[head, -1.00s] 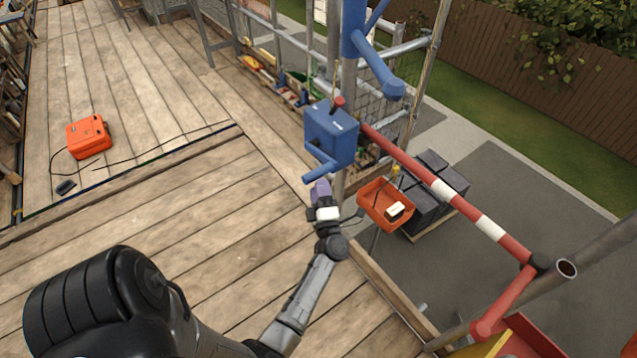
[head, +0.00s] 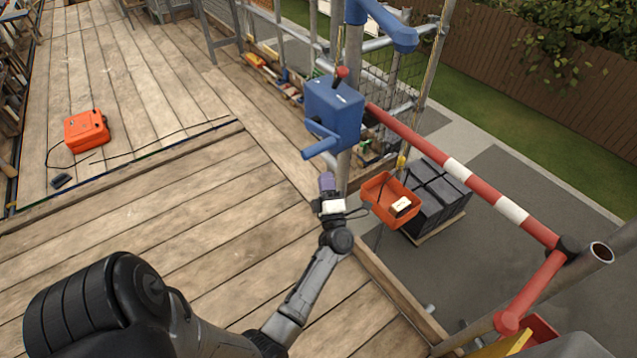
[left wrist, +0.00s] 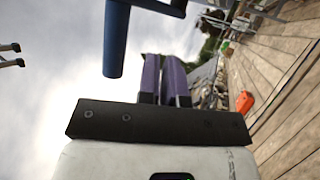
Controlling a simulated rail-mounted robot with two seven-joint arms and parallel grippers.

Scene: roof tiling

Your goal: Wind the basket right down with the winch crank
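The blue winch (head: 334,108) is fixed to a scaffold post beside the deck edge. Its blue crank handle (head: 320,148) points left on the near side; its end also shows in the left wrist view (left wrist: 116,40). My left gripper (head: 327,183) is just below the crank, apart from it. In the left wrist view its purple fingers (left wrist: 161,80) are close together with nothing between them, left of which the handle hangs. The orange basket (head: 379,212), with a small pale-topped item inside, hangs beyond the deck edge; its height above the ground is unclear. My right gripper is out of view.
A red-and-white barrier bar (head: 455,168) runs right of the winch. Dark stacked blocks (head: 437,192) stand on the ground behind the basket. An orange case (head: 86,131) with a cable lies on the open wooden deck at left.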

